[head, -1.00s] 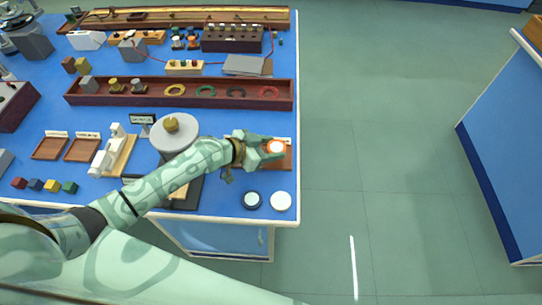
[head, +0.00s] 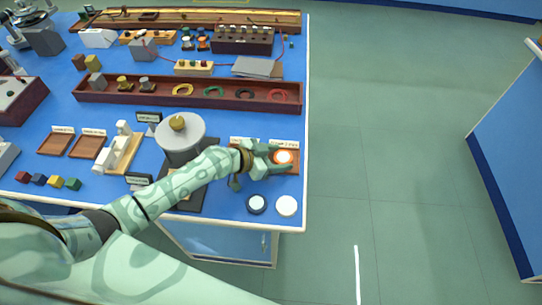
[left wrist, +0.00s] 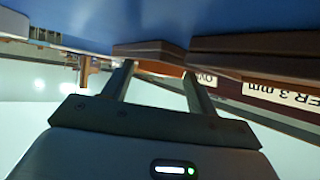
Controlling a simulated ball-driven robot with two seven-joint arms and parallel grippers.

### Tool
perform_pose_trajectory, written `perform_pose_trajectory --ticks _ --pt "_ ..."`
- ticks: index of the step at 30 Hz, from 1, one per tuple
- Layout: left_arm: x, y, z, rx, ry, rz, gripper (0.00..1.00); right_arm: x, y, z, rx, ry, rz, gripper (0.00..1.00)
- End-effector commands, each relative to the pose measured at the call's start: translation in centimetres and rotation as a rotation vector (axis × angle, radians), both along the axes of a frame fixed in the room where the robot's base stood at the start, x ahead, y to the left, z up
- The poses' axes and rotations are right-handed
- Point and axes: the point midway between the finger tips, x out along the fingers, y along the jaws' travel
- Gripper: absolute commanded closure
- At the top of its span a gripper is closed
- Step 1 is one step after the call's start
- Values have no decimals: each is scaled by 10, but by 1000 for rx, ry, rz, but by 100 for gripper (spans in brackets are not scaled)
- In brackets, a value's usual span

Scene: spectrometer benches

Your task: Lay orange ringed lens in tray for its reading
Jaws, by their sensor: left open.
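The orange-ringed lens (head: 284,157) lies over the small brown tray (head: 293,170) near the table's right edge, its pale centre facing up. My left gripper (head: 275,157) reaches in from the left, with its fingertips close beside the lens. In the left wrist view its two fingers (left wrist: 158,75) stand apart. A brown tray edge (left wrist: 150,52) shows just beyond them, and I cannot make out the lens there. Whether the lens rests flat on the tray floor is too small to tell. My right gripper is not in view.
A grey round instrument with a brass knob (head: 182,133) stands left of the gripper. A long rack (head: 215,98) with coloured rings lies behind. Floor is clear to the right.

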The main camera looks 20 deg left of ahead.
Motion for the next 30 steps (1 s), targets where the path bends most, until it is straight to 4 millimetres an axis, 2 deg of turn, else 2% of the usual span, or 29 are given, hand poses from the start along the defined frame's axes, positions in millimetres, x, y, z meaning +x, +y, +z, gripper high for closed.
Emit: perform_pose_trajectory --ticks 5,12,16,21,30 --pt "-17 16 15 4 -1 -1 42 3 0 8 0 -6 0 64" --pt "-55 49 42 4 -1 -1 42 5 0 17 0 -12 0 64" --pt "-71 61 51 3 0 -1 42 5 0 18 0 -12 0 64" --pt "-79 68 59 0 0 -1 42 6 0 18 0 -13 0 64" --pt "-80 68 59 -1 -2 0 42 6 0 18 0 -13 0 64"
